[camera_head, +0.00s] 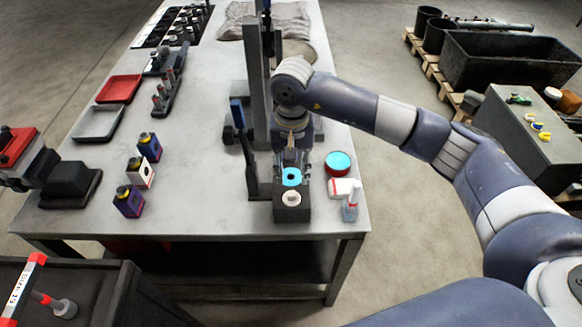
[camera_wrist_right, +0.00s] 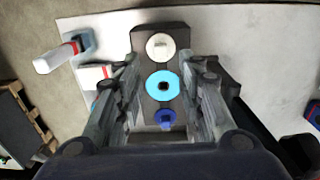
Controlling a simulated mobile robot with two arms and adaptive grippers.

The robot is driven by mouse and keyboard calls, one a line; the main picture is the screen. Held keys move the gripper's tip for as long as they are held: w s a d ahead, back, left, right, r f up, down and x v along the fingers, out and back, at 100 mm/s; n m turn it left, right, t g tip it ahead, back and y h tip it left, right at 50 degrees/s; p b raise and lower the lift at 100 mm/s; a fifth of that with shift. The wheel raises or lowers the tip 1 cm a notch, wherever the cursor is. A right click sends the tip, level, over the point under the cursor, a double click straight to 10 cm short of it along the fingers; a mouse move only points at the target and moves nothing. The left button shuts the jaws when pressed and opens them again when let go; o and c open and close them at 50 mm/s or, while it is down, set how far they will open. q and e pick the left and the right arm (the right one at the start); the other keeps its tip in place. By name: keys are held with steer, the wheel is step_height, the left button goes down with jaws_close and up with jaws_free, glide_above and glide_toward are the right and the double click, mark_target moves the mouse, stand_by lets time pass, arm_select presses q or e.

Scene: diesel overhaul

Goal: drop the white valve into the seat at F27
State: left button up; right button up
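A dark block (camera_head: 291,213) stands at the table's front edge, below my right gripper (camera_head: 291,166). A round white piece (camera_head: 291,198) sits at the block's near end and looks like the white valve, though I cannot be sure. A cyan disc (camera_head: 291,177) with a dark centre hole sits behind it. The wrist view shows the white piece (camera_wrist_right: 161,46), the cyan disc (camera_wrist_right: 150,87) and a small blue piece (camera_wrist_right: 165,117) in line. My right gripper's fingers stand apart on either side of this line, with nothing visibly clamped. No F27 label is legible. My left gripper is not in view.
Several labelled bottles (camera_head: 140,173), a red tray (camera_head: 119,89) and a grey tray (camera_head: 97,122) are left.

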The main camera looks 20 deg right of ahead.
mark_target(291, 193)
steer(key=shift+f, duration=0.8)
step_height(291, 193, down, 6)
steer(key=b, duration=0.3)
steer(key=shift+f+b, duration=0.55)
steer(key=shift+b, duration=0.1)
steer(key=shift+r, duration=0.1)
steer(key=shift+c, duration=0.6)
jaws_close()
steer(key=shift+r, duration=0.1)
